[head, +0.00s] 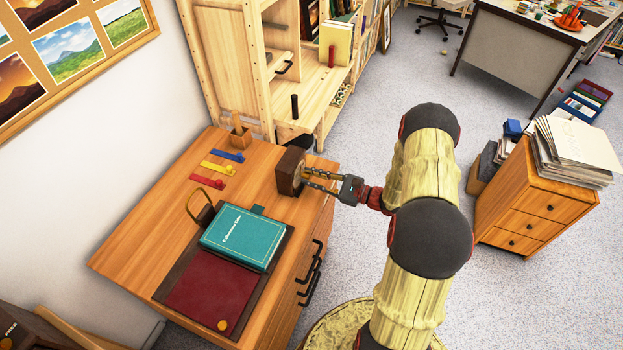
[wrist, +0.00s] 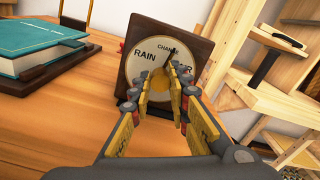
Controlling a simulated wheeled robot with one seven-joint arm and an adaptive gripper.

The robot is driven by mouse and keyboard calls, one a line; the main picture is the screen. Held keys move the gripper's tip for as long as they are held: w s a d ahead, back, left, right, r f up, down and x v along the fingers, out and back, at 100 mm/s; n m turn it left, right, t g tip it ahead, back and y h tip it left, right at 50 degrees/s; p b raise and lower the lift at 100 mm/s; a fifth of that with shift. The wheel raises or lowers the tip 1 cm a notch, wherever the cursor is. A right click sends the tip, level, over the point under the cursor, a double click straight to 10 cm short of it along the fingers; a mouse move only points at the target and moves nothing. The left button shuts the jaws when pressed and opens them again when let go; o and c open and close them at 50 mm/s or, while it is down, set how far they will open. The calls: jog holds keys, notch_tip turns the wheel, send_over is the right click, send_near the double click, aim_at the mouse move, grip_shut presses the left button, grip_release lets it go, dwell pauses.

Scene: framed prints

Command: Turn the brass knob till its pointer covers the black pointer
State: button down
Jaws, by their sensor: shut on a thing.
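The fingers hide most of the knob.
On the desk (head: 135,245) lie a teal book (head: 241,237), a dark red desk pad (head: 213,290) and red, yellow and blue strips (head: 217,168). A wooden shelf unit (head: 235,60) stands behind. A drawer cabinet with papers (head: 535,200) stands right, beyond my arm.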

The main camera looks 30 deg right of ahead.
jog(key=shift+n, duration=0.3)
jog(key=c, duration=1.8)
grip_release()
jog(key=shift+o, duration=0.7)
jog(key=v, duration=1.2)
jog(key=shift+d, duration=0.1)
